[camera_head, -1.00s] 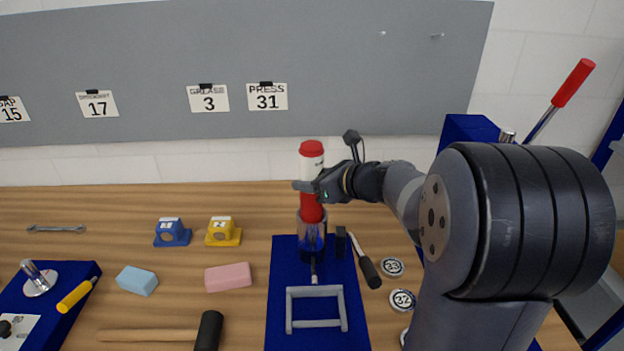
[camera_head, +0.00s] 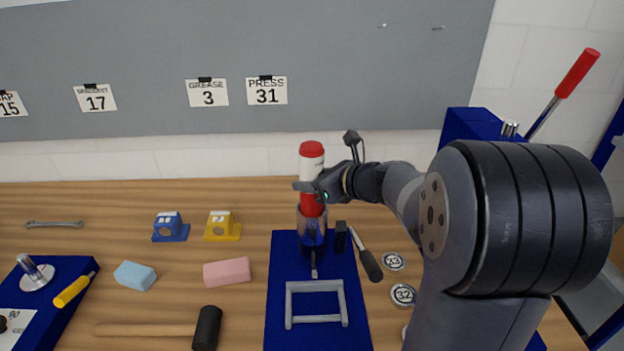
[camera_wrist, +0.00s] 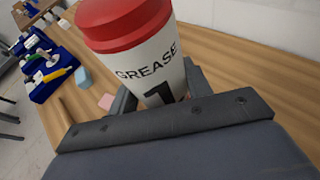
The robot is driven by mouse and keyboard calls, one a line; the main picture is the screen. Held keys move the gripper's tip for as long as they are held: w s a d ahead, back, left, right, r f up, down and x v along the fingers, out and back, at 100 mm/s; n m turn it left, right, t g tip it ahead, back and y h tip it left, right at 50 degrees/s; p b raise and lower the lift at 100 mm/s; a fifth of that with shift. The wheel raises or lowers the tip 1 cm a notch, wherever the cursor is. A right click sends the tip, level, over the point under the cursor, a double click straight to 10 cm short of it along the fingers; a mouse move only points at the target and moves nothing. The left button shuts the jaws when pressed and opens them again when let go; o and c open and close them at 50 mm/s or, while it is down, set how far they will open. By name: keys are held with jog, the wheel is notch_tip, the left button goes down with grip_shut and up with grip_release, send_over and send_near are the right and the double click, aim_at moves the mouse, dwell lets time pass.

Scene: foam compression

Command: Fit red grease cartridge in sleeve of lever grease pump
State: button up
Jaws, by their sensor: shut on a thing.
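The grease cartridge (camera_head: 312,163) is upright, with a red cap, a white label and a red lower body. My gripper (camera_head: 309,187) is shut around its middle from the right. In the wrist view the cartridge (camera_wrist: 150,62) stands between the fingers, its label reading "GREASE" above a partly hidden figure. The pump's see-through sleeve (camera_head: 312,238) stands upright on a blue base plate (camera_head: 283,277). The cartridge's lower end overlaps the sleeve's upper part and appears to be inside its mouth; the exact depth is unclear. A grey U-shaped handle frame (camera_head: 316,319) lies at the front of the plate.
A dark block (camera_head: 341,238) and a black-handled tool (camera_head: 369,262) are just right of the sleeve. Round tins (camera_head: 393,261) lie farther right. Left are a pink block (camera_head: 227,271), a blue block (camera_head: 135,276), a yellow fixture (camera_head: 222,226) and a mallet (camera_head: 207,327).

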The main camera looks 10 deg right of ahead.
aim_at(312, 195)
jog(key=shift+f+b, duration=2.15)
jog(key=shift+f, duration=0.45)
jog(key=o, duration=1.4)
jog(key=v, duration=1)
jog(key=shift+s+d, duration=0.2)
jog(key=shift+s, duration=0.15)
jog(key=x, duration=1.1)
jog(key=shift+w+r, duration=0.1)
jog(key=shift+r+p, duration=0.35)
jog(key=shift+r, duration=0.15)
